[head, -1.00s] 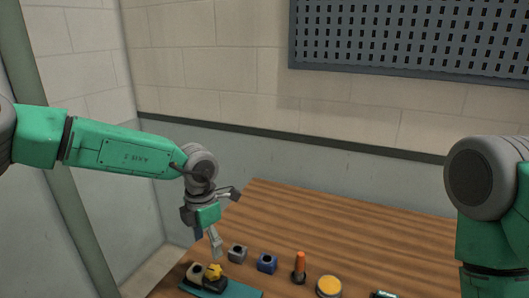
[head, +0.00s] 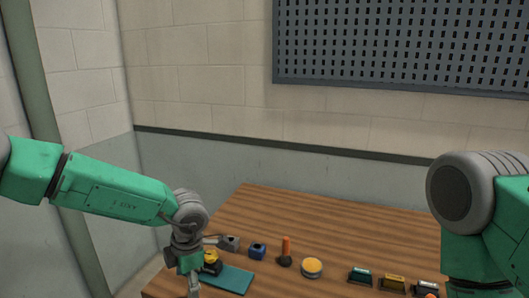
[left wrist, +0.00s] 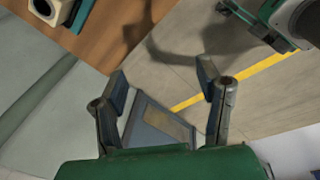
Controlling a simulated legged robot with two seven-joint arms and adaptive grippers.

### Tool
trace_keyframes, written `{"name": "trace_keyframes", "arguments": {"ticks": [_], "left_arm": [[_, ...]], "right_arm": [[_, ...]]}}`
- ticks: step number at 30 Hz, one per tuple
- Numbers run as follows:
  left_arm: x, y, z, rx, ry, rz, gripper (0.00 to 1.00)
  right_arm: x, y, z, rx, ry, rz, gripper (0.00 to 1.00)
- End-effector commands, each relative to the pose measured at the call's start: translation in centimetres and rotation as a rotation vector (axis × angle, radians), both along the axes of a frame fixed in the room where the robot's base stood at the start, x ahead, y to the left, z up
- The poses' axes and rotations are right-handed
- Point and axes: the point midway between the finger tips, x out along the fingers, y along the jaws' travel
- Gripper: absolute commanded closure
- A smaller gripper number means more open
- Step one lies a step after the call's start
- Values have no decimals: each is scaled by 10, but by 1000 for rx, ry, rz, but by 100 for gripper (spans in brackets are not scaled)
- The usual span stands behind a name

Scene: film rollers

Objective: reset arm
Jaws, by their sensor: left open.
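My left arm (head: 115,190) comes in from the left in the head view and bends down at the wrist. My left gripper (left wrist: 162,80) is open in the left wrist view, with nothing between its two fingers. That view shows floor below the fingers, with the table edge above and to the left. In the head view the left wrist hangs at the table's left side, partly covering a yellow-and-black item (head: 212,262). My right arm (head: 480,215) stands at the right edge of the head view; its gripper is out of frame.
The wooden table (head: 330,235) holds a teal mat (head: 235,279), a grey block (head: 229,243), a blue block (head: 257,251), an orange-handled tool (head: 286,250), a yellow-topped round tin (head: 312,267) and several small film rolls (head: 393,282). The table's back area is clear.

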Motion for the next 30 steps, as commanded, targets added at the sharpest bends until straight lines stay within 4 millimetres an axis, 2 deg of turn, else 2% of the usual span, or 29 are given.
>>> {"name": "trace_keyframes", "arguments": {"ticks": [1,8,11,14,17,20,21,24,27,30], "left_arm": [[-6,3,-13,32,-6,-48,40],[-31,24,-68,199,-53,-343,40],[-47,33,-99,276,-64,-533,40],[-73,43,-137,350,-64,-798,40],[-115,52,-178,391,-42,-1128,40],[-167,61,-210,379,1,-1459,40],[-190,65,-221,357,24,-1584,40],[-249,76,-238,275,85,-1860,40],[-298,87,-244,178,138,-2060,40],[-331,94,-243,102,171,-2179,40]], "right_arm": [[0,0,-4,0,0,0,60],[0,0,-17,0,0,0,60],[0,0,-26,0,1,0,60],[0,0,-37,0,1,0,60],[-1,0,-51,0,1,0,60],[-1,0,-63,0,1,0,60],[-1,0,-68,0,1,0,60],[-1,0,-78,0,1,0,60],[-1,0,-85,0,1,0,60],[-1,0,-89,0,1,0,60]]}}
